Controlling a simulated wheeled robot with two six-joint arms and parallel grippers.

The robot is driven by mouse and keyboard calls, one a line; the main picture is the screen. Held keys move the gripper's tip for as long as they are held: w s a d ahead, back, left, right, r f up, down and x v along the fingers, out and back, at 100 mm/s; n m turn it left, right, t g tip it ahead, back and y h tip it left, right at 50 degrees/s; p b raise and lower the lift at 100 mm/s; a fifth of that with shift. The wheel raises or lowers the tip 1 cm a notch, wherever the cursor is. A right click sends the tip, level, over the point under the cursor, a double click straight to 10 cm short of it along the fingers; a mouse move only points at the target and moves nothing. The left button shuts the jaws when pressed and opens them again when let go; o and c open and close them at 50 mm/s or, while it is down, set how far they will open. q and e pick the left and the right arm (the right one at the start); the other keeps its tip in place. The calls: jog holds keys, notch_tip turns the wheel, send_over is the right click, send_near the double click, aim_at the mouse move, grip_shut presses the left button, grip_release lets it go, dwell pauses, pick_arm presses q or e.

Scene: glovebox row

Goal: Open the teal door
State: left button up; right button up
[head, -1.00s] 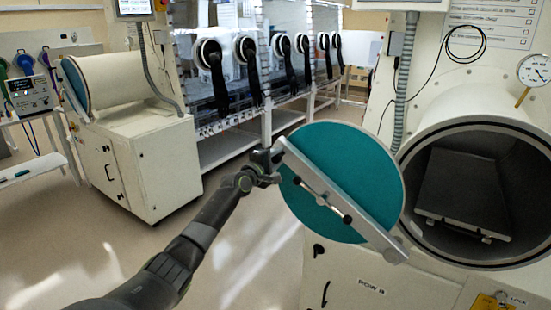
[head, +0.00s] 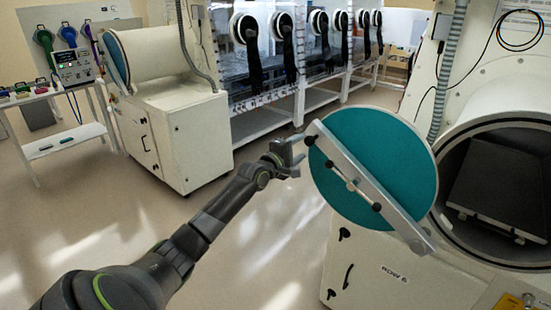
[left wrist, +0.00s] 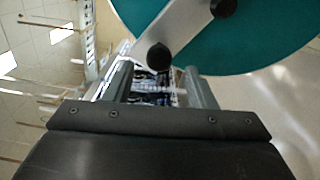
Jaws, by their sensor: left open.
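The teal door (head: 385,150) is a round disc with a pale diagonal bar (head: 368,188) and dark knobs across its face. It stands swung away from the round chamber opening (head: 500,185), whose dark inside and tray show. My left gripper (head: 296,158) is open and empty, just left of the bar's upper end and apart from it. In the left wrist view the two fingers (left wrist: 160,85) stand apart, with the teal door (left wrist: 260,40) and a dark knob (left wrist: 159,56) beyond them. My right gripper is not in view.
A white cabinet with a second cylinder (head: 150,60) stands at the left, beside a cart (head: 60,140) with coloured items. Glovebox fronts with black gloves (head: 290,50) line the back. The floor (head: 130,230) in front is clear.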

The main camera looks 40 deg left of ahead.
pick_arm(q)
jog(key=s+p, duration=0.2)
jog(key=s, duration=0.9)
jog(key=shift+a+p, duration=0.15)
jog(key=shift+p, duration=0.2)
jog(key=shift+s+f, duration=0.1)
jog(key=s+a+f+m+g+y+b, duration=0.1)
jog(key=s+f+m+g, duration=0.3)
jog(key=f, duration=0.9)
jog(key=s+a+f+g+y, duration=0.15)
jog(key=s+f, duration=0.45)
jog(key=f, duration=0.7)
jog(key=s+a+f+m+g+y+b, duration=0.1)
jog(key=s+f+m+g, duration=0.2)
jog(key=f, duration=1)
jog(key=s+d+f+m+g, duration=0.2)
jog(key=s+d+f, duration=0.4)
jog(key=s, duration=0.7)
jog(key=s+d+f+m+g+h+b, duration=0.1)
jog(key=s+d+f+m+g, duration=0.2)
jog(key=s+f, duration=0.8)
jog(key=s+d+f+m+g+h, duration=0.1)
jog(key=s+d+f+m+g, duration=0.2)
jog(key=s, duration=1.2)
jog(key=d+f+m, duration=0.3)
jog(key=d+f, duration=0.2)
jog(key=d, duration=0.1)
jog(key=shift+d+f, duration=0.15)
jog(key=shift+f, duration=0.05)
